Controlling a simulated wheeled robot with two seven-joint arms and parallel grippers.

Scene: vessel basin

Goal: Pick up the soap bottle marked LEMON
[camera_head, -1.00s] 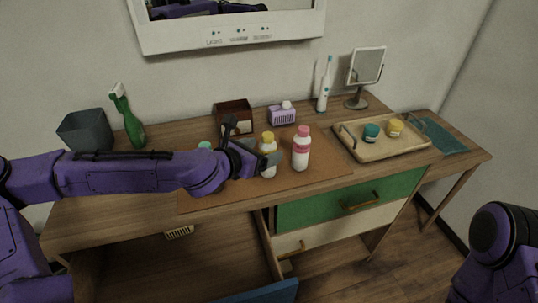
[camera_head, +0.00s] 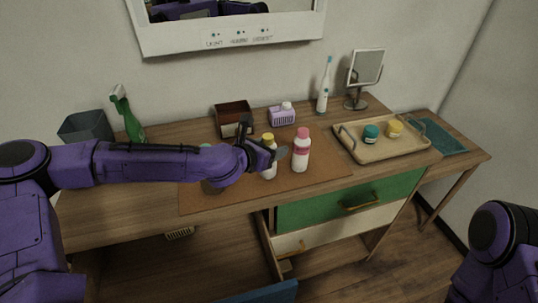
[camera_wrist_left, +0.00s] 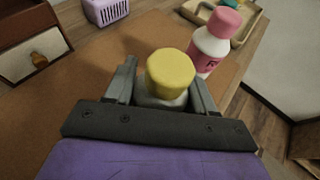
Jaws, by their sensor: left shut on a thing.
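A white bottle with a yellow cap (camera_head: 268,139) stands upright on the brown mat (camera_head: 325,172). My left gripper (camera_head: 262,150) is around this bottle and shut on it; in the left wrist view the yellow cap (camera_wrist_left: 170,72) shows between the two fingers. The bottle's label is hidden, so I cannot read its marking. A white bottle with a pink cap and pink label (camera_head: 301,150) stands close to its right, apart from the fingers. A teal cap (camera_head: 206,147) shows behind my left arm. Only part of my right arm shows at lower right, without its gripper.
A brown box (camera_head: 233,118) and a lilac basket (camera_head: 282,116) stand behind the mat. A toothbrush (camera_head: 323,90) and mirror (camera_head: 366,70) stand further right. A wooden tray (camera_head: 410,152) holds two jars. A green spray bottle (camera_head: 128,117) and grey bin (camera_head: 85,128) stand left.

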